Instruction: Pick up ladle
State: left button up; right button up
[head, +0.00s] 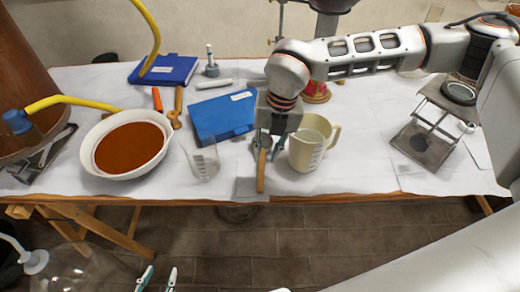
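The ladle (261,174) has a wooden handle pointing toward the table's front edge, and a greyish end under my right gripper. My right gripper (268,146) reaches down over that end, with its fingers apart on either side of it. Whether the fingers touch the ladle cannot be told. The gripper partly hides the ladle's far end. My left gripper (159,280) is at the bottom of the head view, in front of the table, with its two fingertips apart and nothing between them.
A cream measuring jug (305,156) stands close right of my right gripper, and a glass beaker (204,165) stands to its left. A blue book (221,119), a white bowl of brown powder (98,171) and a metal stand (421,147) are also on the white-covered table (355,181).

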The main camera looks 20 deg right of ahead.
aim_at(262, 171)
jog(key=f, duration=0.5)
jog(key=a+f, duration=0.1)
jog(key=f, duration=0.1)
jog(key=shift+a+f, duration=0.1)
jog(key=shift+f, duration=0.2)
grip_shut()
